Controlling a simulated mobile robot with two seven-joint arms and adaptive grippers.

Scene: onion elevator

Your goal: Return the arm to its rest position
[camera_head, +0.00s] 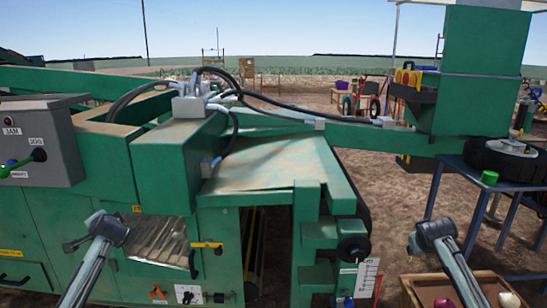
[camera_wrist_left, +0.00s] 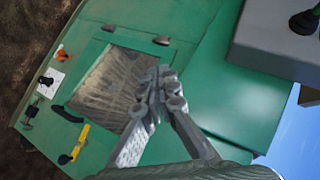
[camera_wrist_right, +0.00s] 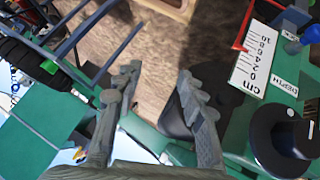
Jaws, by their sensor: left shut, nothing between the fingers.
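My left gripper (camera_head: 92,230) is raised in front of the green machine (camera_head: 62,222), near its lower front panel, below the grey control box. In the left wrist view its fingers (camera_wrist_left: 160,85) are shut with nothing between them, in front of the mesh window (camera_wrist_left: 112,88). My right gripper (camera_head: 436,232) is at the lower right, in front of the blue table and above the wooden crate. In the right wrist view its fingers (camera_wrist_right: 155,88) are spread apart and empty over bare ground. Neither gripper visibly touches anything.
A grey control box (camera_head: 42,146) with levers is at the left. A yellow-handled latch (camera_head: 206,245) sits on the front panel. A black knob (camera_head: 352,249) and depth scale (camera_head: 368,278) stand between the arms. A wooden crate (camera_head: 407,287) lies low right; a blue table (camera_head: 478,183) is behind.

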